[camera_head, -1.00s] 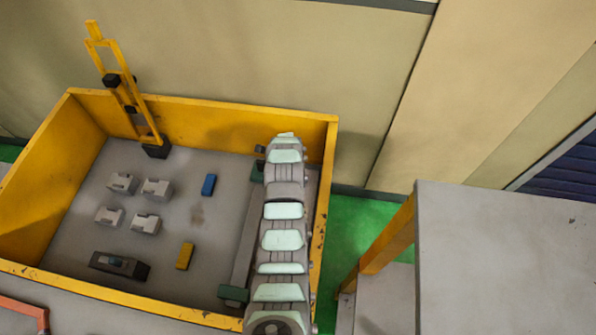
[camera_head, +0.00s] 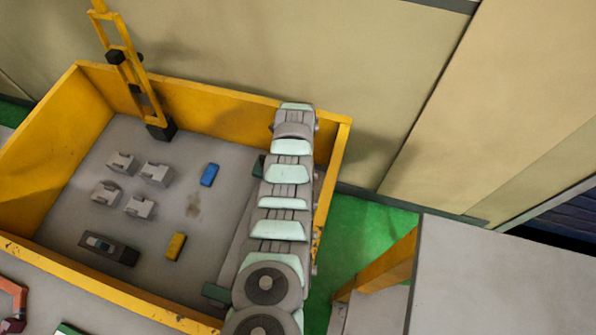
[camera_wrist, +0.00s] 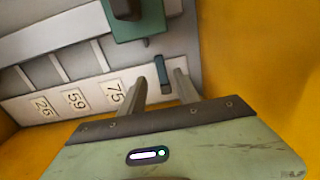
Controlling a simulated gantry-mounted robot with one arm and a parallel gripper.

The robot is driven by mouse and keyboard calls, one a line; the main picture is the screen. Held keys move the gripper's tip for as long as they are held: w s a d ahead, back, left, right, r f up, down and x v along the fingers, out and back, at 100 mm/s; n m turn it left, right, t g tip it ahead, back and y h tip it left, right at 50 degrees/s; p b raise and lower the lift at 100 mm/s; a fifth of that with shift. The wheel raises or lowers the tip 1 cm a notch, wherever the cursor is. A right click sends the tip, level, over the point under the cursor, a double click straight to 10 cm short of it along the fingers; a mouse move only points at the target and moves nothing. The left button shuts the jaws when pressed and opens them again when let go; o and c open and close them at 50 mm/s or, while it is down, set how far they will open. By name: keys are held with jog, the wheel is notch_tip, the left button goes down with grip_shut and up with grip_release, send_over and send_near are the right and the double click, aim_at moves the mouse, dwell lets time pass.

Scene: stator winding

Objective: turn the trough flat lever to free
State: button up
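In the wrist view my gripper (camera_wrist: 162,85) is open, its two grey fingers apart. A small dark teal flat lever (camera_wrist: 162,72) shows between the fingertips, with a gap on both sides. The lever stands out below a green block (camera_wrist: 140,22) with a black knob on the grey trough. In the head view the long grey trough (camera_head: 236,245) lies along the right side of the yellow-walled bin, mostly hidden under my arm. My gripper and the lever are hidden there.
The trough has white number plates (camera_wrist: 75,98) beside the gripper. Yellow bin walls (camera_head: 240,112) stand close by. Several grey blocks (camera_head: 155,174), a blue block (camera_head: 209,175), a yellow block (camera_head: 176,246) and a dark box (camera_head: 108,249) lie on the bin floor. A yellow frame (camera_head: 125,65) stands at the back.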

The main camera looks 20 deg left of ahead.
jog(key=shift+w+f+b, duration=0.15)
jog(key=shift+f+b, duration=1.45)
jog(key=shift+f, duration=0.8)
grip_shut()
